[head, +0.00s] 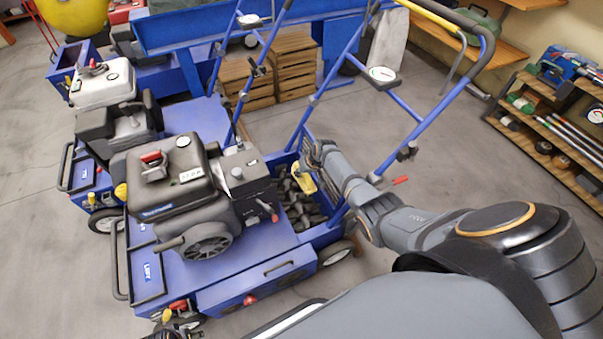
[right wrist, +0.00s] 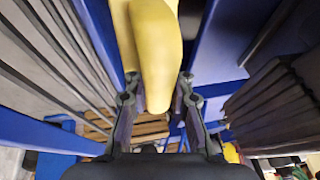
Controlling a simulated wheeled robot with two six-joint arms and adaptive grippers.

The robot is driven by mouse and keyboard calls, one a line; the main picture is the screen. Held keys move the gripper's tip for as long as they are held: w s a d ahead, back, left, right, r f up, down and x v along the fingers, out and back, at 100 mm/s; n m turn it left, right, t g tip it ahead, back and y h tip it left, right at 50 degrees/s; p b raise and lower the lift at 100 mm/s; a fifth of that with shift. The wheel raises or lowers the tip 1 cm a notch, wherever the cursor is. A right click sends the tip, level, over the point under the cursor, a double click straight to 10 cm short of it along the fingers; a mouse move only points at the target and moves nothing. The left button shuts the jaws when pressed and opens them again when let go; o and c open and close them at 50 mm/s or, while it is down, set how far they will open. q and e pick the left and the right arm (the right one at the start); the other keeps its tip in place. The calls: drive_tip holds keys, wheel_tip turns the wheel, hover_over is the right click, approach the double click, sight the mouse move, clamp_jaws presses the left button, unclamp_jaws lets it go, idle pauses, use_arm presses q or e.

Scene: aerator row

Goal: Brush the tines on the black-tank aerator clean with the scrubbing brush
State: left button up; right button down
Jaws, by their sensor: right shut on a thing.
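The black-tank aerator (head: 170,180) stands in front, a blue machine with a black engine tank on its deck. Its dark tines (head: 297,208) show in the open bay behind the engine, partly hidden by my right arm and the frame. My right gripper (head: 306,172) is at this bay, and its fingers are hard to make out there. In the right wrist view, the gripper (right wrist: 158,95) is shut on the yellow scrubbing brush (right wrist: 155,50), between its two fingers. The brush also shows yellow over the tines (head: 303,183). Its bristles are hidden, so contact cannot be told.
A white-tank aerator (head: 102,85) stands behind to the left. The blue handle bars (head: 420,125) of the near aerator rise close to my right arm. Wooden crates (head: 295,65) sit behind. A shelf (head: 560,130) with tools is at right. Floor between is clear.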

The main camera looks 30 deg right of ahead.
drive_tip(key=shift+r+p, duration=0.5)
drive_tip(key=shift+r, duration=0.15)
drive_tip(key=shift+r+p, duration=0.4)
use_arm(q)
drive_tip(key=f, duration=0.1)
drive_tip(key=s+a+f, duration=0.1)
drive_tip(key=f, duration=0.1)
drive_tip(key=s+f, duration=0.1)
drive_tip(key=f, duration=0.1)
drive_tip(key=shift+s+a+f, duration=0.15)
drive_tip(key=shift+a, duration=0.1)
